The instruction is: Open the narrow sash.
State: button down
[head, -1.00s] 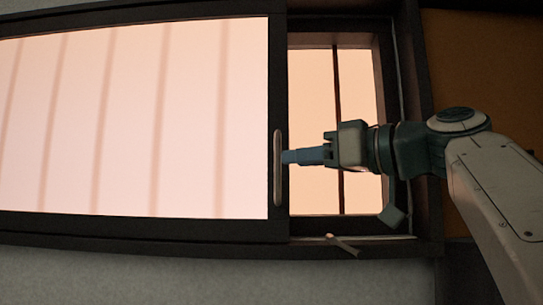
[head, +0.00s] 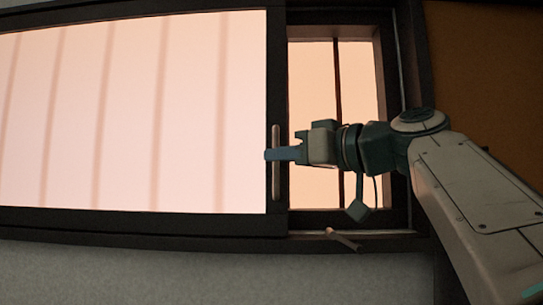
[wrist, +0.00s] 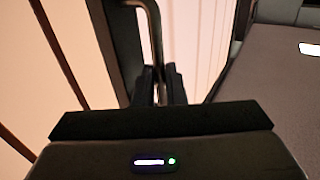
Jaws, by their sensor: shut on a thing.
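The sliding sash (head: 277,75) has a dark frame around a glowing pale pane and fills the left of the head view. Its upright bar handle (head: 276,187) is on the right stile; it also shows in the wrist view (wrist: 152,25). My gripper (head: 268,154) reaches in from the right and is shut on the handle at about mid-height, hiding that part of it. In the wrist view, my gripper's dark fingers (wrist: 159,88) stand on either side of the handle's lower part. Right of the stile is a narrow opening (head: 310,80) with a dark upright bar.
The outer frame's right side (head: 413,60) stands behind my arm. A small peg-like latch (head: 343,240) sticks out on the lower sill. A brown panel (head: 490,70) is at the right, and grey wall (head: 150,270) runs below the frame.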

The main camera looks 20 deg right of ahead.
aim_at(248, 155)
jog(key=a, duration=0.2)
jog(key=w+a+b, duration=0.1)
jog(key=a, duration=0.1)
jog(key=w+a, duration=0.1)
jog(key=a, duration=0.1)
jog(key=shift+d, duration=0.15)
jog(key=c, duration=1.5)
grip_release()
jog(key=shift+s, duration=0.1)
jog(key=b+v, duration=0.2)
jog(key=v, duration=1.2)
jog(key=shift+b, duration=0.35)
